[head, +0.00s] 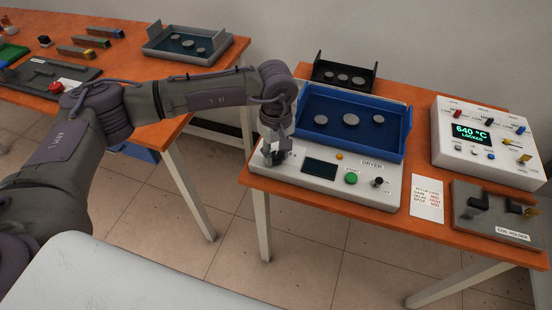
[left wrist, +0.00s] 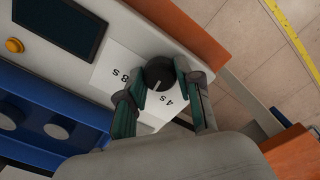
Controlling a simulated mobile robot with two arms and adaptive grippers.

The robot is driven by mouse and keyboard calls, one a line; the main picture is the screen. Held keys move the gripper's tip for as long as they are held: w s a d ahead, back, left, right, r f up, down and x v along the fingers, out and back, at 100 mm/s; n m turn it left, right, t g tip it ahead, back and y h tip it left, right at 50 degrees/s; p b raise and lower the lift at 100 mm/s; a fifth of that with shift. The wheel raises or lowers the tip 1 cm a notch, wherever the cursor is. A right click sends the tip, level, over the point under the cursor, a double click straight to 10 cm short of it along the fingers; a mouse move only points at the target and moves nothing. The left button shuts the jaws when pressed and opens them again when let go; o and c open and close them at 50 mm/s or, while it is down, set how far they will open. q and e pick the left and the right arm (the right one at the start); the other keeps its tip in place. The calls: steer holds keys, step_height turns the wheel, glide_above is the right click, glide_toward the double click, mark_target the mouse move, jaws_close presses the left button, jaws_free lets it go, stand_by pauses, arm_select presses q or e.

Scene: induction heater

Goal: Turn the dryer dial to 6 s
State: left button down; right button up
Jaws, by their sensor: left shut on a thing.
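The white dryer (head: 325,177) stands at the front of the right table. Its black dial (left wrist: 159,70) shows in the left wrist view on a white label plate (left wrist: 115,68). The labels "8 S" and "4 S" are readable, upside down; no "6 S" mark can be read. A pale pointer line on the dial points down-left in the picture, between these labels. My left gripper (left wrist: 160,80) is shut on the dial, one finger on each side. In the head view my left gripper (head: 273,152) covers the dial at the dryer's left end. My right gripper is not in view.
The dryer has a dark display (head: 321,169), a green button (head: 351,178), an orange lamp (head: 339,156) and a small black switch (head: 377,182). A blue tray (head: 384,147) with grey discs sits behind. A white heater unit (head: 470,165) reading 640 °C and a coil holder (head: 512,228) stand right.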

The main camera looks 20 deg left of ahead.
mark_target(276, 155)
arm_select(q)
steer(key=shift+m+b, duration=0.5)
steer(key=shift+m, duration=0.1)
steer(key=c, duration=0.8)
jaws_free()
steer(key=shift+o, duration=0.2)
steer(key=shift+r, duration=0.1)
step_height(276, 155, up, 12)
